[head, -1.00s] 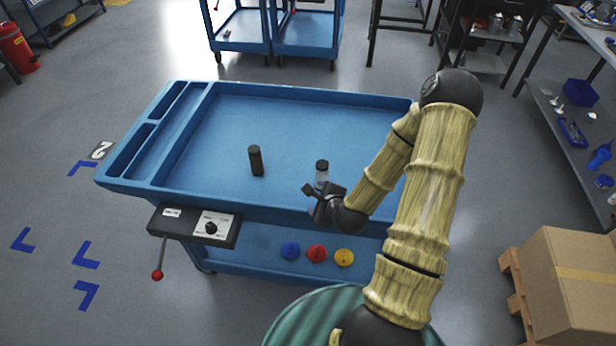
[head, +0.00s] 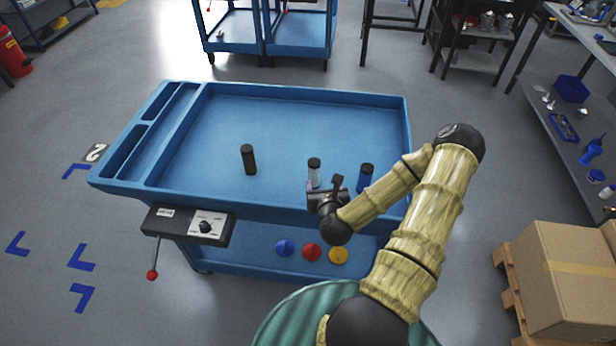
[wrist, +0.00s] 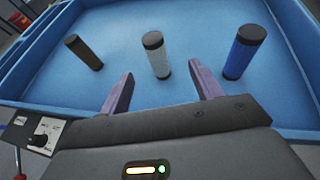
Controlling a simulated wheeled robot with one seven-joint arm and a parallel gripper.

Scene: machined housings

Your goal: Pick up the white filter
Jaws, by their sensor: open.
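The white filter (head: 314,173) is a pale upright cylinder with a dark top, standing in the blue tray near its front edge. In the wrist view the white filter (wrist: 157,57) stands just beyond and between the fingers, apart from both. My gripper (head: 312,188) is open and empty, at the tray's front side right by the filter; in the wrist view its two purple fingers (wrist: 158,84) are spread. A black filter (head: 248,160) stands to the left and a blue filter (head: 365,178) to the right, both upright with dark tops.
The blue cart's tray (head: 300,92) has raised walls and narrow compartments at left. Its middle and back are clear. A control box with a lever (head: 188,226) hangs on the front. Blue, red and yellow discs (head: 312,252) lie on the lower shelf.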

